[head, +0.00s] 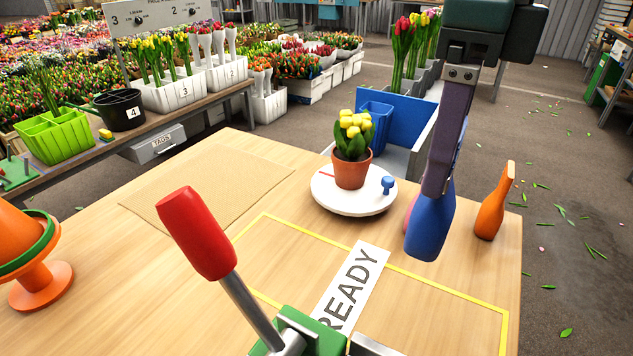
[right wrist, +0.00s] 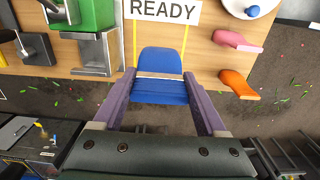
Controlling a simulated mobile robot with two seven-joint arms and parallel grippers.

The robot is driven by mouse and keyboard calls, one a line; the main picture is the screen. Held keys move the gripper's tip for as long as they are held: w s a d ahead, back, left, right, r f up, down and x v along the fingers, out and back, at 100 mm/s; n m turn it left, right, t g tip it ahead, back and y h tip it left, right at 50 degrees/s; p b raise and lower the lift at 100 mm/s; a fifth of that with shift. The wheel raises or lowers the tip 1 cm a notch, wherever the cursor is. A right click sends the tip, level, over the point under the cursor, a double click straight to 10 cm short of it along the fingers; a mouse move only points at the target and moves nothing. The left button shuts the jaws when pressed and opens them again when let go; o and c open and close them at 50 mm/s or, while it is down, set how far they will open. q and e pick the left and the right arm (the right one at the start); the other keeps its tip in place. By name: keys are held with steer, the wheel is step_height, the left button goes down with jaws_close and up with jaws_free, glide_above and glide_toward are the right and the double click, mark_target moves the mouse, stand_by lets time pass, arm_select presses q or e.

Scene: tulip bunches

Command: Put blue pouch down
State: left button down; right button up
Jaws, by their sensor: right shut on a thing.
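The blue pouch (head: 430,225) hangs from my right gripper (head: 437,185), near the right side of the wooden table. It is wider at the bottom. In the right wrist view the blue pouch (right wrist: 162,92) sits between the two purple fingers of my right gripper (right wrist: 161,82), which is shut on it. The head view does not clearly show whether its bottom touches the table. The pouch partly hides a pink pouch (head: 411,208) behind it; the pink pouch (right wrist: 237,40) shows better in the right wrist view. My left gripper is not in view.
An orange pouch (head: 494,205) stands near the table's right edge. A white turntable (head: 330,193) bears a potted yellow tulip (head: 351,172). A yellow outline (head: 460,294) surrounds a READY label (head: 352,285) and clear wood. A red-handled lever (head: 197,233) rises in front.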

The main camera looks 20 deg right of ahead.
mark_target(421, 234)
step_height(421, 234, down, 11)
steer(key=shift+r, duration=0.1)
step_height(421, 234, down, 4)
steer(key=shift+f+b, duration=0.15)
steer(key=shift+b, duration=0.2)
steer(key=shift+f, duration=0.15)
steer(key=o, duration=1.5)
